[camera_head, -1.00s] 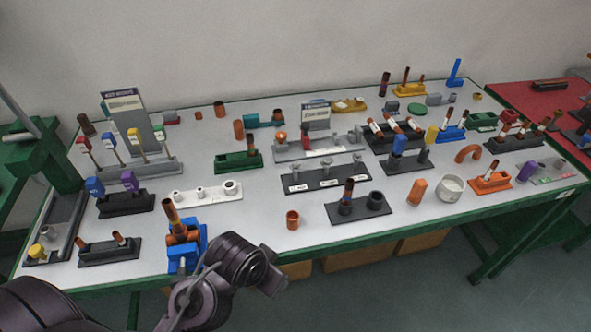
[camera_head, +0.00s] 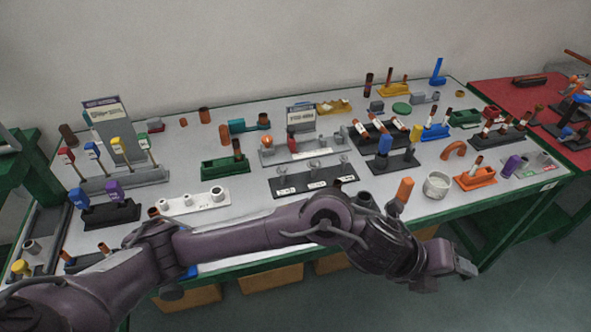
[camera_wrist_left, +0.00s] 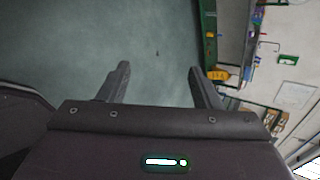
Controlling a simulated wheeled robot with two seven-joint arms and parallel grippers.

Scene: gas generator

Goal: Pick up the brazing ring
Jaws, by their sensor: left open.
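I cannot tell for sure which small part is the brazing ring; a small yellowish ring-like piece (camera_head: 460,93) lies at the back right of the table. My left gripper (camera_head: 448,276) is beyond the table's front edge, at the lower right of the head view, with nothing in it. In the left wrist view my left gripper (camera_wrist_left: 160,80) has its two fingers apart, with bare floor between them. My left arm crosses the front of the table and hides parts there. My right gripper is not in view.
The grey table (camera_head: 240,112) is crowded with fittings on stands. A white round pot (camera_head: 437,184), an orange cylinder (camera_head: 405,190) and an orange stand (camera_head: 475,180) are near my left gripper. A red table (camera_head: 510,97) adjoins at the right. Open floor lies in front.

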